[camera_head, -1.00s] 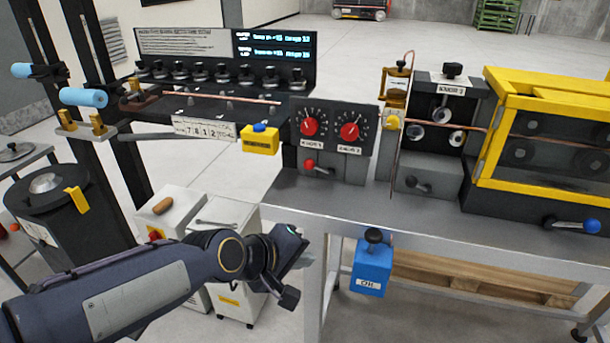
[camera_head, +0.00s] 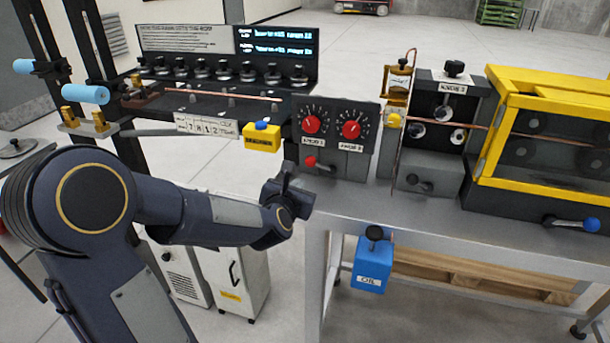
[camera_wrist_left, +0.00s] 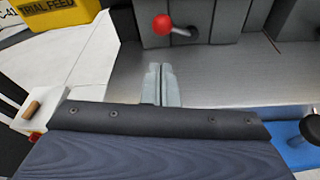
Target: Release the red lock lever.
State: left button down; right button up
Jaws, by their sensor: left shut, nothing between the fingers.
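The red lock lever (camera_head: 312,162) has a round red knob on a short metal rod, low on the front of the dark control box under two red dials. In the left wrist view the red knob (camera_wrist_left: 162,24) is at the top, with its rod pointing right. My left gripper (camera_head: 290,172) is close to the left and just below the lever in the head view. In the wrist view its fingers (camera_wrist_left: 161,72) are shut together, empty, over the grey bench top. They are apart from the knob. My right gripper is not in view.
The yellow trial feed box (camera_head: 262,138) is left of the control box. A blue oil can (camera_head: 372,265) hangs at the bench front. A second lever (camera_head: 420,185) and a yellow-framed enclosure (camera_head: 490,160) are to the right. The grey bench top (camera_head: 400,215) is clear in front.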

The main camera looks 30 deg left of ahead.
pick_arm(q)
jog(key=p, duration=0.3)
send_near(320, 166)
jog(key=w+a+f, duration=0.1)
jog(key=w+a, duration=0.1)
jog(key=w+a+f, duration=0.2)
jog(key=shift+a, duration=0.15)
jog(key=shift+w+a+f, duration=0.2)
jog(key=shift+w+f, duration=0.1)
jog(key=shift+w, duration=0.3)
